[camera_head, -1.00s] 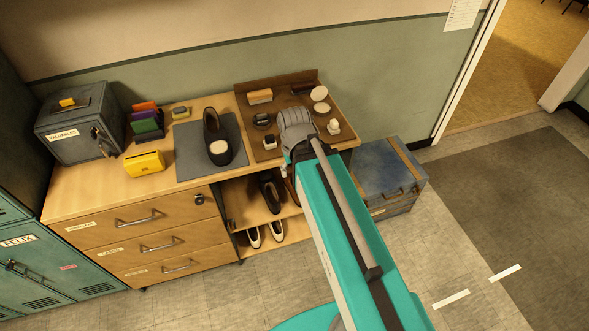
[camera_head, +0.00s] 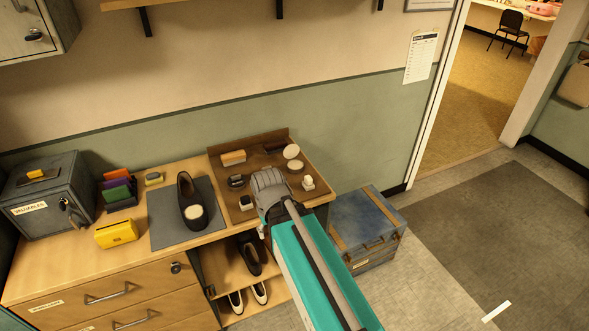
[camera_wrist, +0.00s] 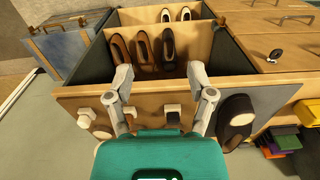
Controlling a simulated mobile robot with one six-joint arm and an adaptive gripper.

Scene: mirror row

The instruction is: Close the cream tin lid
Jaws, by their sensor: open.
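The cream tin (camera_head: 295,166) sits open on the brown tray (camera_head: 268,167), with pale cream showing. Its round pale lid (camera_head: 291,152) stands raised at the tin's far side. My gripper (camera_head: 270,187) is just left of and nearer than the tin, over the tray's front part; its fingertips are hidden in the head view. In the wrist view my gripper (camera_wrist: 160,74) has its two fingers wide apart, with nothing between them. I cannot make out the tin or lid there; my teal arm part covers the lower middle.
Brushes (camera_head: 233,157) lie at the tray's back. A dark shoe (camera_head: 191,205) rests on the grey mat (camera_head: 165,229). A blue chest (camera_head: 366,228) stands right of the counter.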

